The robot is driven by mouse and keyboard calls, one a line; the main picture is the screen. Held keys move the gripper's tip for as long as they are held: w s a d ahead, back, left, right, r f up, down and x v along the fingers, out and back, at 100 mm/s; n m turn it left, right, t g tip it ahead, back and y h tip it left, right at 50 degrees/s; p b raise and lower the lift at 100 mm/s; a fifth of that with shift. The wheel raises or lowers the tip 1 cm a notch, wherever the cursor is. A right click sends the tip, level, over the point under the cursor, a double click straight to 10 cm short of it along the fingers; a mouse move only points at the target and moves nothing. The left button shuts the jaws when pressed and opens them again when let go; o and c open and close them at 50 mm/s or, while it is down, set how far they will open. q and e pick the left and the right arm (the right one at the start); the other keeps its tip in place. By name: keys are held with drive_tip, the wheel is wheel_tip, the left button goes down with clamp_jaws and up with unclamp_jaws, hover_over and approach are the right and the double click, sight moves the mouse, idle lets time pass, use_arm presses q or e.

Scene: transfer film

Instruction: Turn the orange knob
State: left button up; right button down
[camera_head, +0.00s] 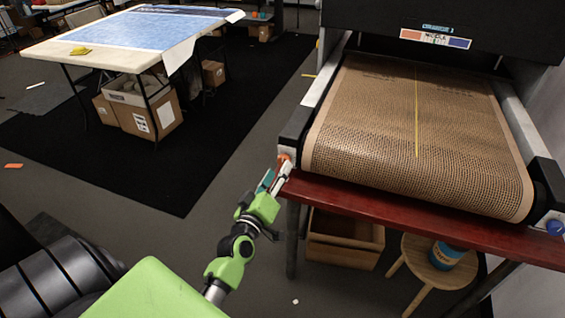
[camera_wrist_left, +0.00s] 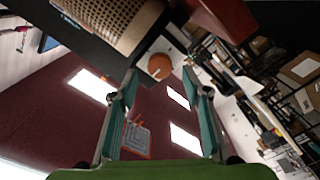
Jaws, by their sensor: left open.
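The orange knob (camera_head: 284,157) sits on the light end plate at the left front corner of the conveyor machine. In the left wrist view the round knob (camera_wrist_left: 160,66) shows a pale pointer mark and appears between the two fingertips, apparently just beyond them. My left gripper (camera_head: 275,178) reaches up to the knob from below, partly overlapping its lower edge. Its teal-padded fingers (camera_wrist_left: 159,80) are open, one on each side of the knob in the wrist view. I cannot tell whether they touch it. My right gripper is not in view.
The mesh conveyor belt (camera_head: 405,130) lies right of the knob, above a red table edge (camera_head: 420,218). A blue knob (camera_head: 555,227) is at the right corner. A stool (camera_head: 440,262) and wooden crate (camera_head: 345,238) stand below.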

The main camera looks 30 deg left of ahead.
sight(282, 163)
use_arm(q)
drive_tip(key=shift+x, duration=2.35)
drive_tip(key=shift+d, duration=0.1)
drive_tip(key=c, duration=1.1)
